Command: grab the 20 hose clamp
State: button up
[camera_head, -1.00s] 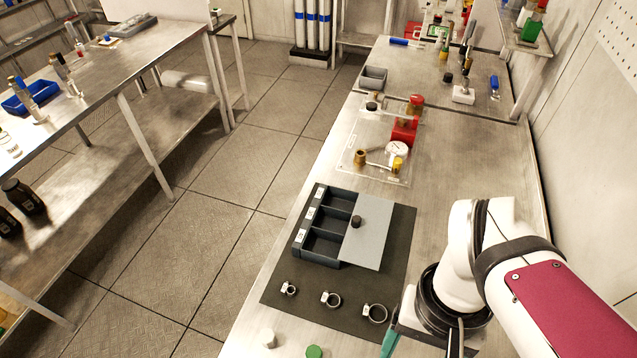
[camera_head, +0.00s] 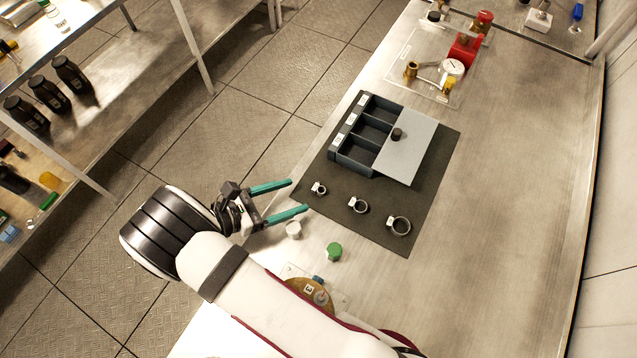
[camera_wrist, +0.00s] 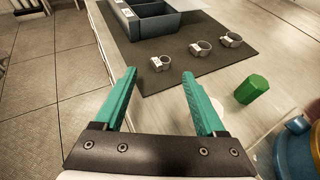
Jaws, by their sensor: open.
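Three metal hose clamps with white tags lie in a row on the dark mat (camera_head: 440,165), by size: the smallest (camera_head: 319,189), the middle one (camera_head: 359,206) and the largest (camera_head: 400,226). The tag numbers are too small to read, so I cannot tell which is the 20. My gripper (camera_head: 298,196) is open and empty, its teal fingers reaching toward the smallest clamp from the left. In the wrist view, the smallest clamp (camera_wrist: 160,64) shows ahead between the fingertips, with the middle (camera_wrist: 202,48) and largest (camera_wrist: 231,40) to its right.
A grey divided box (camera_head: 349,146) stands behind the clamps, its light lid (camera_head: 410,147) slid partly aside with a dark knob. A green cap (camera_head: 334,251) and a white cap (camera_head: 293,230) stand near my gripper. The bench is clear at right.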

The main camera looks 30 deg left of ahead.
aim_at(319, 187)
jog(key=x, duration=0.6)
jog(key=shift+w+d, duration=0.2)
jog(key=shift+w, duration=0.05)
grip_shut()
